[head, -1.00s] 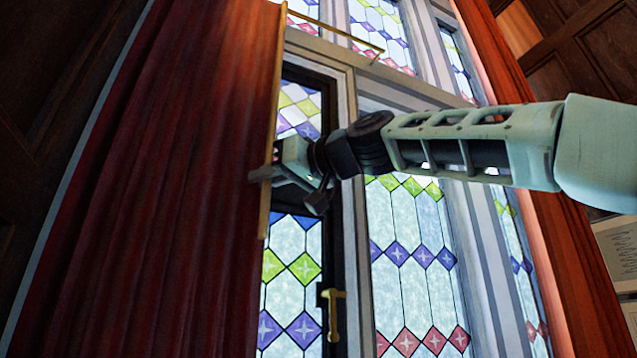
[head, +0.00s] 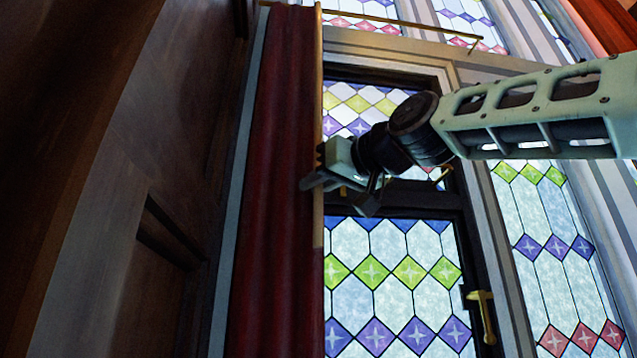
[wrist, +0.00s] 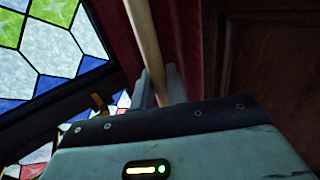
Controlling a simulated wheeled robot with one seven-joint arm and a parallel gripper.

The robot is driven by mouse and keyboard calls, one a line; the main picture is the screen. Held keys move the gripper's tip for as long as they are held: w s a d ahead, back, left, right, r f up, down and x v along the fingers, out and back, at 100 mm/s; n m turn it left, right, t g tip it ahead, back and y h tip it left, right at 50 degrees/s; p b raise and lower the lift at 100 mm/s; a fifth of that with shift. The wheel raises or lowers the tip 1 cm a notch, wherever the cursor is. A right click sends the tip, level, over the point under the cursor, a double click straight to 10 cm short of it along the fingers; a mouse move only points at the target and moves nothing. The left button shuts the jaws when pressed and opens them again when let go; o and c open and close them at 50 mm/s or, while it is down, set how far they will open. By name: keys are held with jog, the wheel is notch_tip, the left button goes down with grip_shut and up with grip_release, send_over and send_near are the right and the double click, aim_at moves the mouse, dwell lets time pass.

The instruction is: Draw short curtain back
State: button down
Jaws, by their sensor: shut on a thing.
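The short red curtain (head: 275,215) hangs in a narrow bunch at the left side of the stained-glass window (head: 385,290). A thin brass draw rod (head: 318,225) hangs upright along the curtain's right edge. My gripper (head: 312,184) is shut on the rod about midway down the head view. In the wrist view the rod (wrist: 146,45) runs down between my fingers (wrist: 157,84), with red curtain (wrist: 115,30) behind it. The exact contact of the fingertips is partly hidden by the gripper body.
A brass curtain rail (head: 400,22) runs above the window, its right part bare. Dark wood panelling (head: 130,200) stands close on the left. A brass window handle (head: 484,315) juts from the dark frame at lower right. Another red curtain (head: 605,30) shows at upper right.

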jog(key=c, duration=1.7)
grip_release()
jog(key=b+v, duration=0.8)
jog(key=v, duration=0.9)
jog(key=shift+s+d, duration=0.15)
